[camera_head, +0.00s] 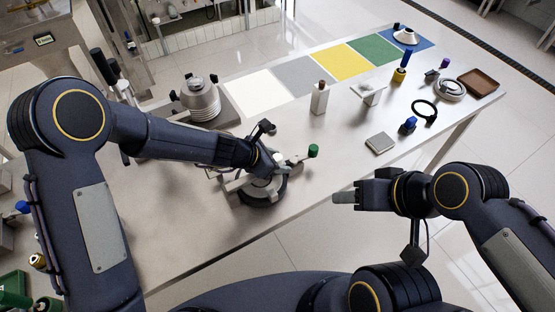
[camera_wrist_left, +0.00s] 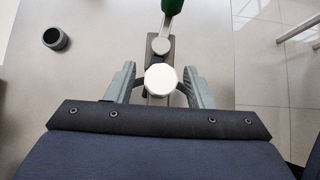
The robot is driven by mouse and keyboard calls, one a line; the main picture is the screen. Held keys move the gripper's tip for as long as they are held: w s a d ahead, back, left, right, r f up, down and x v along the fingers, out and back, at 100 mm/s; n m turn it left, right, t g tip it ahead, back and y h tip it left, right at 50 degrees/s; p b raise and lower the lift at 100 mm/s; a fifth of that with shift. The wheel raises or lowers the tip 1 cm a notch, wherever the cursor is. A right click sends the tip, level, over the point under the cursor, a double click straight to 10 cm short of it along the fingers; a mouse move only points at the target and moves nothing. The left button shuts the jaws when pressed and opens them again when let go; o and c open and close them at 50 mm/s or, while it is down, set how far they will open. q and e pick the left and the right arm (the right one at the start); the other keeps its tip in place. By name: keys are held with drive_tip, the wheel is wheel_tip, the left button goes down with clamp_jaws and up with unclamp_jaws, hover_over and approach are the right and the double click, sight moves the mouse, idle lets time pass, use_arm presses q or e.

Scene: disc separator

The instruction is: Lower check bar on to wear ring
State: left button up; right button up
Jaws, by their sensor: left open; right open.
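My left gripper (camera_head: 266,170) is over the metal assembly on the table, its open fingers on either side of a round white knob (camera_wrist_left: 160,80); I cannot tell whether they touch it. A narrow grey bar (camera_wrist_left: 157,52) runs under the knob, with a smaller pale round piece and a green-tipped handle (camera_wrist_left: 172,6) beyond. The green tip also shows in the head view (camera_head: 313,151). A dark-rimmed round base (camera_head: 262,201) sits below, partly hidden by the gripper; I cannot make out the wear ring for certain. My right gripper (camera_head: 345,198) is open and empty beyond the table's front edge.
A stepped metal housing (camera_head: 200,101) stands behind my left arm. Coloured mats, including a yellow one (camera_head: 340,61), line the back. A wooden-topped bottle (camera_head: 319,99), a grey block (camera_head: 380,142) and a black ring (camera_head: 425,110) lie right. A small dark cup (camera_wrist_left: 55,39) shows in the wrist view.

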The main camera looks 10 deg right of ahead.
use_arm(q)
drive_tip(key=p+v, duration=0.1)
drive_tip(key=v, duration=0.6)
drive_tip(key=shift+s+a+r, duration=0.1)
drive_tip(key=shift+a+r, duration=0.15)
drive_tip(key=shift+r, duration=0.05)
use_arm(e)
drive_tip(key=shift+r, duration=0.6)
use_arm(q)
drive_tip(key=shift+a+r, duration=0.1)
drive_tip(key=shift+r, duration=0.1)
drive_tip(key=s+a+r+m+t, duration=0.1)
drive_tip(key=s+a+r+m, duration=0.5)
drive_tip(key=a+r+m, duration=0.5)
drive_tip(key=s+a+m+t+y+b, duration=0.1)
drive_tip(key=s+a+m+y, duration=0.3)
drive_tip(key=s+a+m, duration=0.5)
drive_tip(key=s+a, duration=0.5)
drive_tip(key=s, duration=0.1)
drive_tip(key=shift+a+t+y, duration=0.3)
drive_tip(key=shift+t+y, duration=0.1)
use_arm(e)
drive_tip(key=shift+f, duration=0.65)
use_arm(q)
drive_tip(key=shift+f, duration=0.1)
